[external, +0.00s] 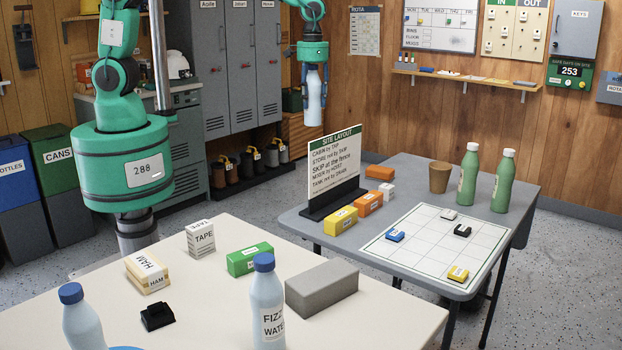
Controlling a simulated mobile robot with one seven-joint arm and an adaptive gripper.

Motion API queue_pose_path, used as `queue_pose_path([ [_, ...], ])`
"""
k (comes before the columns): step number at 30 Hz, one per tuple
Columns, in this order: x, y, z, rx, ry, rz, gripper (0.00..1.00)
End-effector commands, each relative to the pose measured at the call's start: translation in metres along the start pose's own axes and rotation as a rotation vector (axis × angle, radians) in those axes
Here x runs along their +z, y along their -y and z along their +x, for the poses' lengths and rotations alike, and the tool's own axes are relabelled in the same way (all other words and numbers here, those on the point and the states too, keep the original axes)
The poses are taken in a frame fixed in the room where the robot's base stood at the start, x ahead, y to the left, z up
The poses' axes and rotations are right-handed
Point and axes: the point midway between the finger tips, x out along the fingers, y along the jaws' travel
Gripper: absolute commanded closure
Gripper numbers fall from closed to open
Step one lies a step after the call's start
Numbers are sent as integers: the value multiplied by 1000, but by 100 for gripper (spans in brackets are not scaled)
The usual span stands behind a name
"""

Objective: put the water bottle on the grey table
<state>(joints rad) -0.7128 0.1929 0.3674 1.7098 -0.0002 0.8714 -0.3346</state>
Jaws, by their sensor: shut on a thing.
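My gripper (314,76) is at the upper middle of the external view, in front of the grey lockers. It is shut on a pale blue bottle, the water bottle (314,104), which hangs upright in the air below it. The fingers cover the bottle's upper part, and no label can be read on it. The grey table (412,182) stands at the right. The bottle appears above and behind its far left side, clear of the tabletop.
The grey table carries a sign board (334,172), small boxes, a brown cup (439,177), two green bottles (469,175) and a gridded sheet (425,243) with blocks. The cream table (215,290) in front holds two blue-capped bottles (267,305), boxes and a grey block (321,286).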

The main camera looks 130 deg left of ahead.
Motion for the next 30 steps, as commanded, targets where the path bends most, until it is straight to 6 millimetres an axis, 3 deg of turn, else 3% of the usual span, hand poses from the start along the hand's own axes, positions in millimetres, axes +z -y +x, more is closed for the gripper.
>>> queue_pose_path([
  [6,2,1,78,-2,6,0,100],
  [12,0,0,132,-1,2,0,100],
  [18,0,0,156,0,-1,0,100],
  [30,-1,0,159,0,-2,0,100],
])
